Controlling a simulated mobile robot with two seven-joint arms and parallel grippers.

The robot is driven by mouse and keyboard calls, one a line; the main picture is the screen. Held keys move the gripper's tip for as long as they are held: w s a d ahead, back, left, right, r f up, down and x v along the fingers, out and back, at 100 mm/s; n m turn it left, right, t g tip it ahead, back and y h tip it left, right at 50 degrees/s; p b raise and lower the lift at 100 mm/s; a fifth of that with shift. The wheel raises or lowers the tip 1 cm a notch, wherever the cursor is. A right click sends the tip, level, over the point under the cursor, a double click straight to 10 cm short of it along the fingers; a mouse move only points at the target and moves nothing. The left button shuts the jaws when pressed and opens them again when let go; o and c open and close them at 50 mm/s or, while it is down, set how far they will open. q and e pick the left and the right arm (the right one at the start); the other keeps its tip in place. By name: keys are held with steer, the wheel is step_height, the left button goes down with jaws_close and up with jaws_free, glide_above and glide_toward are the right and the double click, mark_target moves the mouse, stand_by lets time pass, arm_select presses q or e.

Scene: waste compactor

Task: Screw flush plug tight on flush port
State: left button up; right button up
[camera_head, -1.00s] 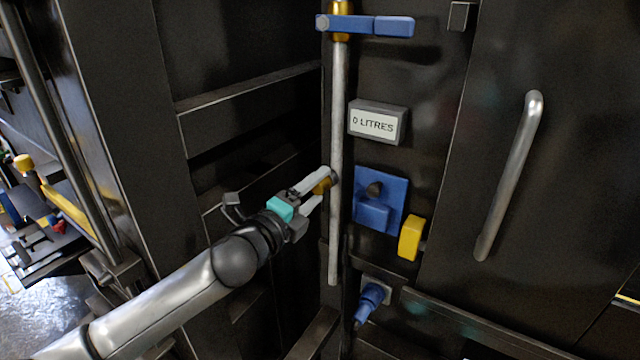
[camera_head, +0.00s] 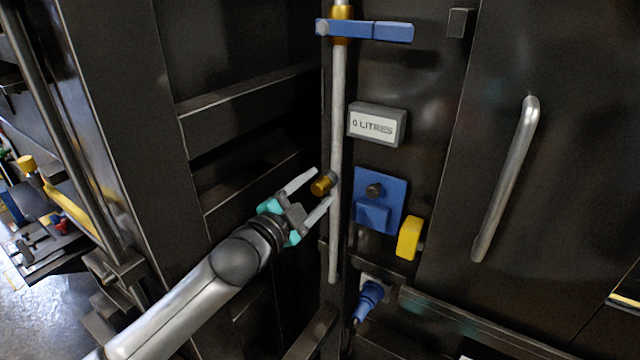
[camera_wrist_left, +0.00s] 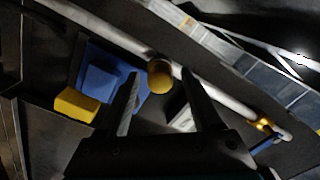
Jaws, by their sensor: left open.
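The flush plug, a brass-coloured cylinder (camera_head: 320,187), sits on the side of the vertical grey pipe (camera_head: 337,120), at the flush port. The port itself is mostly hidden behind the plug. In the left wrist view the plug's round end (camera_wrist_left: 160,77) faces the camera. My left gripper (camera_head: 323,188) is open, its two fingers apart on either side of the plug. I see gaps between the fingers and the plug in the left wrist view (camera_wrist_left: 161,82). My right gripper is in neither view.
A blue-handled valve (camera_head: 365,28) tops the pipe. A "0 LITRES" display (camera_head: 377,125), blue box (camera_head: 380,200), yellow block (camera_head: 409,238) and blue connector (camera_head: 369,299) are mounted right of the pipe. A door handle (camera_head: 507,180) is farther right.

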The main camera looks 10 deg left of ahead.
arm_select(q)
steer(key=n, duration=0.5)
steer(key=shift+n, duration=0.4)
steer(key=n, duration=0.5)
jaws_close()
steer(key=c, duration=0.6)
jaws_free()
jaws_close()
steer(key=m, duration=0.5)
